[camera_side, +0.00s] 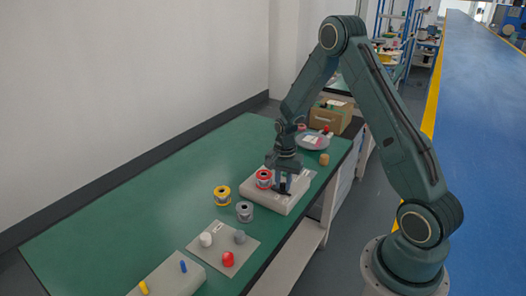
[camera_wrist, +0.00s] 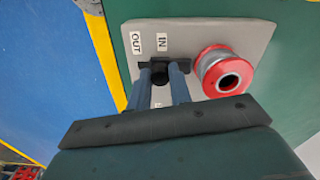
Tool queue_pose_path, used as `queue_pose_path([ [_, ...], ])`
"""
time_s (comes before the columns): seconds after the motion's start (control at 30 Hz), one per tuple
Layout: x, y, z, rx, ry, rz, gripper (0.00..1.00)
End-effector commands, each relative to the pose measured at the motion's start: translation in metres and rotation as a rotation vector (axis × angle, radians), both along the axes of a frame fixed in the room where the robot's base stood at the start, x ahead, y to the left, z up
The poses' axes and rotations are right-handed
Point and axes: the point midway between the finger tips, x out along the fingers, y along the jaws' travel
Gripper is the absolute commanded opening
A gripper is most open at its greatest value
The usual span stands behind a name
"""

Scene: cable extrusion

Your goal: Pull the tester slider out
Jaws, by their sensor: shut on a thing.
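The tester (camera_side: 268,200) is a pale grey box on the green table. In the wrist view its top plate (camera_wrist: 200,33) carries the labels OUT and IN. The black slider (camera_wrist: 160,76) sits just below these labels, closer to IN. My gripper (camera_side: 283,189) is down at the tester's top; in the wrist view its two blue-grey fingers (camera_wrist: 161,70) are shut on the slider's knob, one on each side. A red-rimmed spool (camera_wrist: 222,72) stands on the tester beside the fingers; it also shows in the side view (camera_side: 264,180). My gripper body hides the tester's lower part in the wrist view.
A yellow spool (camera_side: 222,196) and a grey spool (camera_side: 244,211) stand left of the tester. A plate (camera_side: 226,255) with white, grey and red pegs lies in front. Behind are a round grey dish (camera_side: 312,143) and a cardboard box (camera_side: 332,118). The table's left side is clear.

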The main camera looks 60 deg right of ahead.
Motion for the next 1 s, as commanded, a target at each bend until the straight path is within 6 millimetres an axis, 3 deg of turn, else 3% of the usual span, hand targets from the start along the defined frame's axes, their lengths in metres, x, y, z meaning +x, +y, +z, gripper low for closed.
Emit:
queue_pose_path([
  [0.3, -0.027, -0.001, 0.001, 0.000, 0.001, -0.001, 0.00],
  [0.63, -0.031, -0.001, 0.001, 0.000, 0.007, -0.003, 0.00],
  [0.67, -0.032, -0.001, 0.001, -0.001, 0.008, -0.003, 0.26],
  [0.73, -0.031, -0.001, 0.001, 0.000, 0.007, -0.003, 0.40],
  [1.0, -0.030, 0.000, 0.000, -0.001, 0.003, -0.001, 0.42],
])
